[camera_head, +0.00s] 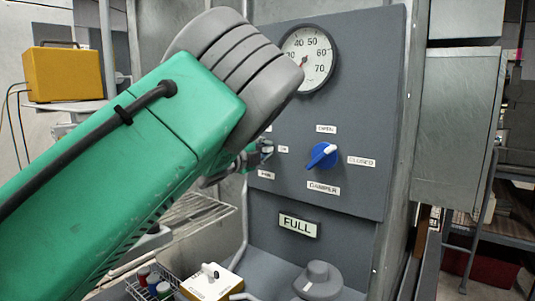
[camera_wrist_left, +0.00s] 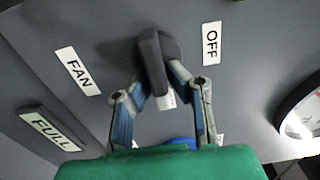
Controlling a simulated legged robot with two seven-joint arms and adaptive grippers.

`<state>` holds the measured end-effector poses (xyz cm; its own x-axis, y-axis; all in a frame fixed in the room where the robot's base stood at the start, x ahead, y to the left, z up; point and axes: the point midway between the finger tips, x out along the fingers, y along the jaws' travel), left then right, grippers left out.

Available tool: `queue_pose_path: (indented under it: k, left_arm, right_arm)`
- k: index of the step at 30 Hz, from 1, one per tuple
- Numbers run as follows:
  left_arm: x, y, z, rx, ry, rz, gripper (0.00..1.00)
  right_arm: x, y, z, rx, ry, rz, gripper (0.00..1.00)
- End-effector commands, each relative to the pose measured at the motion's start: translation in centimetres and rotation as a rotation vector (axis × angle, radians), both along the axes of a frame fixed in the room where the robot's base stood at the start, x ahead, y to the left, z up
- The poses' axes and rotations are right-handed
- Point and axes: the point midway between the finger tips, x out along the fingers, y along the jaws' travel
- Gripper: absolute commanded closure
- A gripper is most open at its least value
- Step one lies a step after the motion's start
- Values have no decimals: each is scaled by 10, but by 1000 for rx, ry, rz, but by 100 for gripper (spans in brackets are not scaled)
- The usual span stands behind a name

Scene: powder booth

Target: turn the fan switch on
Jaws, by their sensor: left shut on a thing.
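The fan switch (camera_wrist_left: 153,62) is a dark knob on the grey panel, between the FAN label (camera_wrist_left: 77,71) and the OFF label (camera_wrist_left: 211,43) in the left wrist view. Its long handle runs nearly up and down in that view. My left gripper (camera_wrist_left: 161,84) is shut on it, one finger on each side. A small white patch shows by the handle's lower end; I cannot tell whether it is a pointer or a label. In the head view my green forearm covers much of this area, and the left gripper (camera_head: 262,150) shows only partly at the switch. My right gripper is not in view.
A blue damper knob (camera_head: 322,156) sits right of the switch. A round gauge (camera_head: 308,59) is above it, and a FULL sign (camera_head: 298,225) below.

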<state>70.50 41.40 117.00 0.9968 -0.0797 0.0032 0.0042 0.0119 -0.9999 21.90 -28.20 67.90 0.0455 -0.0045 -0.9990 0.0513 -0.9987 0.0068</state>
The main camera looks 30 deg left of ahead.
Motion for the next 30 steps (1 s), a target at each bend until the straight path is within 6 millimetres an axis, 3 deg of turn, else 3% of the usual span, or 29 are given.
queue_pose_path:
  k: [1, 11, 12, 13, 24, 30]
  left_arm:
    - [-2, 0, -12, 1, 23, 2, 100]
    - [-2, 0, -12, 3, 23, 2, 100]
    - [-2, 0, -12, 3, 23, 1, 74]
    - [-3, 0, -11, 4, 23, 1, 68]
    - [-2, 1, -6, 3, 13, 2, 68]
    - [-29, 4, -5, 2, 11, 5, 68]
  right_arm:
    - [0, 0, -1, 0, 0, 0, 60]
    - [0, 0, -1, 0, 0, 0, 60]
    - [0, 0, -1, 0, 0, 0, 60]
    - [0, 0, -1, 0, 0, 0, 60]
    - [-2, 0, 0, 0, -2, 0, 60]
    - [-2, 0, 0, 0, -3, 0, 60]
